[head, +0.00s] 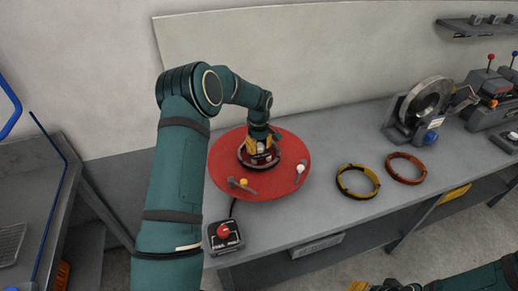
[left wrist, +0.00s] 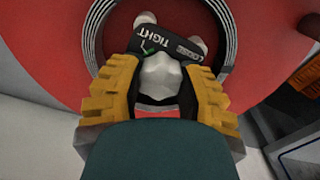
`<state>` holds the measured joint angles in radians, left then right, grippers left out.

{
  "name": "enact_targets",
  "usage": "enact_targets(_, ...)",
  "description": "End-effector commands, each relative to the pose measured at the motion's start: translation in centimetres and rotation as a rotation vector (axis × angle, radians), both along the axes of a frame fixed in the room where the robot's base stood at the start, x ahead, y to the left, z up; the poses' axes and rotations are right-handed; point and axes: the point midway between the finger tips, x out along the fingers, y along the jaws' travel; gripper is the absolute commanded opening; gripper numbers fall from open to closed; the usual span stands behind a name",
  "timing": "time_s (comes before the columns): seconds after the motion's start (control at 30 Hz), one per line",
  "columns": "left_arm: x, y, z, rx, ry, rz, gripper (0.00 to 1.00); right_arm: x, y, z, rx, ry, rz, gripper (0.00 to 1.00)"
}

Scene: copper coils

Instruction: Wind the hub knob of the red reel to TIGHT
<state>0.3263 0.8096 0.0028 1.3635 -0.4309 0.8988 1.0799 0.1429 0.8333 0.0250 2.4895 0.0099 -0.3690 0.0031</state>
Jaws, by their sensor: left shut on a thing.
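The red reel (head: 290,150) lies flat on the grey bench, with a dark ring around its hub. The pale, lobed hub knob (left wrist: 161,80) shows in the left wrist view, between the two yellow fingers of my left gripper (left wrist: 162,95). A black plate (left wrist: 178,52) beyond the knob reads TIGHT and LOOSE, with a small green mark by TIGHT. My left gripper (head: 260,148) points down at the hub in the head view and is shut on the knob. My right gripper (head: 376,286) is cut off at the bottom edge, so its jaws are unclear.
A red push-button box (head: 224,236) stands at the bench's front left. A yellow coil (head: 358,181) and an orange-red coil (head: 405,168) lie to the right. A metal spool machine (head: 420,110) stands farther right. Bench between is clear.

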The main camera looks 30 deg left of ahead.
Motion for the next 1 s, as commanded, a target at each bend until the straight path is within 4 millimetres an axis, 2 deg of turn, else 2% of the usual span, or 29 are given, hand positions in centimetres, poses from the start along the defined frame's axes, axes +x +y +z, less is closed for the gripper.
enact_targets(0.4,0.0,-0.1,-0.1,-0.001,0.0,-0.395,0.0,0.0,0.0,-1.2,-0.002,0.0,0.0,0.47)
enact_targets(1.0,-0.1,0.0,-0.1,-0.002,0.001,-0.964,0.0,0.0,0.1,-1.8,-0.004,0.001,-0.001,0.47)
